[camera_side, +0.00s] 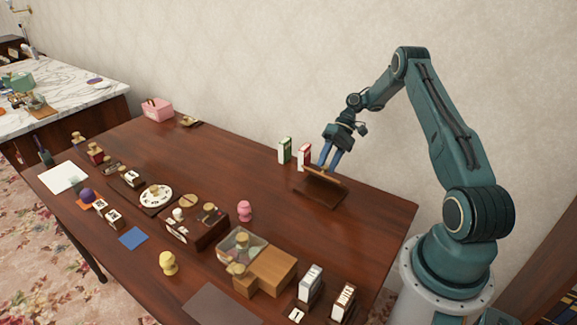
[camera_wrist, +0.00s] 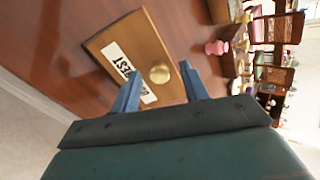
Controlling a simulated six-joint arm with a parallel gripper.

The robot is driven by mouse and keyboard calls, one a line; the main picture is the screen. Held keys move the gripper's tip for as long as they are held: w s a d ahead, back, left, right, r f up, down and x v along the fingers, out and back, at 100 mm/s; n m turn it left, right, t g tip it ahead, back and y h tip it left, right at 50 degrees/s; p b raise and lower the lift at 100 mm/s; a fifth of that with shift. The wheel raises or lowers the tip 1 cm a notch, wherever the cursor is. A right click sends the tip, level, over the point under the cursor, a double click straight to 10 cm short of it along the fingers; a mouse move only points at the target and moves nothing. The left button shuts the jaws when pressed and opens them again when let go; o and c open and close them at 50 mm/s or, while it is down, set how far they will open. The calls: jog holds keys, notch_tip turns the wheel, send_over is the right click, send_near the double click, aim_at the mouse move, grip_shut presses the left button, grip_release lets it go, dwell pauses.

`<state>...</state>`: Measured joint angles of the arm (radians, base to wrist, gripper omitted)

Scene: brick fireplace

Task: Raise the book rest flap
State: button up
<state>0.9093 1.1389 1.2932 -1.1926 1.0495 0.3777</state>
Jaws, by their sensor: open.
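The book rest (camera_side: 322,192) is a brown wooden piece on the table near my arm. In the wrist view its flap (camera_wrist: 125,32) is a wooden board with a white lettered label (camera_wrist: 122,62) and a round brass knob (camera_wrist: 159,74). My gripper (camera_side: 329,165) points down over the flap, with its blue fingers open. In the wrist view the knob shows between the two fingertips (camera_wrist: 160,76); I cannot tell whether they touch it. The flap's exact tilt is hard to tell, and the knob is hidden in the side view.
A green-and-white box (camera_side: 285,150) and a red-and-white box (camera_side: 304,155) stand close behind the book rest. A pink figure (camera_side: 245,210) stands to its left. A wooden block (camera_side: 272,270) and small upright boxes (camera_side: 311,284) are at the front. The table right of the rest is clear.

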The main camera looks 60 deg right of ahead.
aim_at(322, 173)
jog(key=shift+a+h, duration=0.45)
jog(key=shift+h, duration=0.05)
jog(key=shift+a+f+h, duration=0.2)
jog(key=shift+a+h, duration=0.35)
jog(key=shift+h, duration=0.15)
jog(key=shift+w+a+f+h, duration=0.1)
jog(key=shift+a+f+h, duration=0.1)
jog(key=shift+a+h, duration=0.35)
jog(key=shift+a+f+h, duration=0.2)
jog(key=shift+a+h, duration=0.1)
jog(key=shift+h, duration=0.35)
jog(key=shift+a+f+h, duration=0.6)
jog(key=shift+a+h, duration=0.05)
jog(key=shift+h, duration=0.4)
jog(key=shift+a+f+h, duration=0.55)
jog(key=shift+a+h, duration=0.05)
jog(key=shift+h, duration=0.45)
notch_tip(322, 173, up, 14)
jog(key=s+a+r+t, duration=0.1)
jog(key=s+a+r, duration=0.2)
jog(key=a+r, duration=0.2)
jog(key=s+a+r+n+t, duration=0.1)
jog(key=s+a+r, duration=0.2)
jog(key=a+r, duration=0.3)
jog(key=shift+s+r+n+h, duration=0.3)
jog(key=shift+s+r, duration=0.1)
jog(key=shift+r, duration=1.1)
